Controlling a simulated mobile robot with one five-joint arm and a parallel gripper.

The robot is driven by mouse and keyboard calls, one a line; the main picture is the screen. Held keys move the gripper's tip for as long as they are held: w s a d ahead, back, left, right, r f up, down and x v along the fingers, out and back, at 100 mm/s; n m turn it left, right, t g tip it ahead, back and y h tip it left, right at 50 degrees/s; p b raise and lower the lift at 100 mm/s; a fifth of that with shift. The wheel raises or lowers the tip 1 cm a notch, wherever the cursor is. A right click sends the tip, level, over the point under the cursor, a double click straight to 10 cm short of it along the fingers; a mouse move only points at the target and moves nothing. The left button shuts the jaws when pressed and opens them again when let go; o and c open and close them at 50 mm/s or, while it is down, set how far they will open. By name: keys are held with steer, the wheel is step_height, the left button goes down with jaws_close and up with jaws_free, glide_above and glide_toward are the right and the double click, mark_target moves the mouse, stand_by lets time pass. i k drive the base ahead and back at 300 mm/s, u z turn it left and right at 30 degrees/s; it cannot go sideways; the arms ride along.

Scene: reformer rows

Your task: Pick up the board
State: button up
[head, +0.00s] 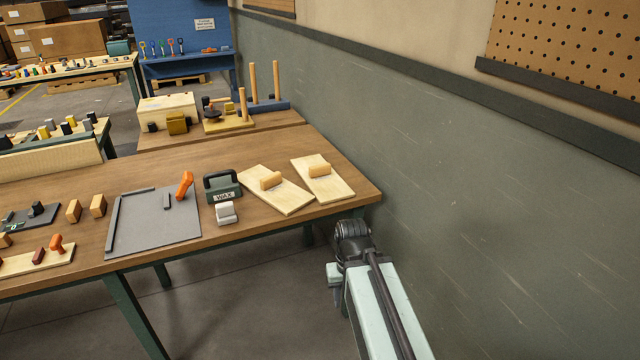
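Two pale wooden boards lie on the brown workbench (160,175) near its right end, each with a short wooden cylinder on top. The left board (290,199) lies at a slant. The right board (335,187) is close to the bench's right edge, and a narrow gap separates them. I cannot tell which one the task means. My arm reaches in from the bottom right, its dark joint just off the bench's front right corner. My gripper's fingers do not show. Nothing of mine touches either board.
A dark green WAX block (222,187) and a small white block (226,213) stand left of the boards. A grey plate (150,228) with an orange handle (184,185) lies further left. Pegs and a wooden box (167,107) stand behind. A grey-green wall (480,180) bounds the right.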

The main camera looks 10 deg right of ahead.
mark_target(324, 183)
steer(key=u, duration=1)
steer(key=i, duration=0.45)
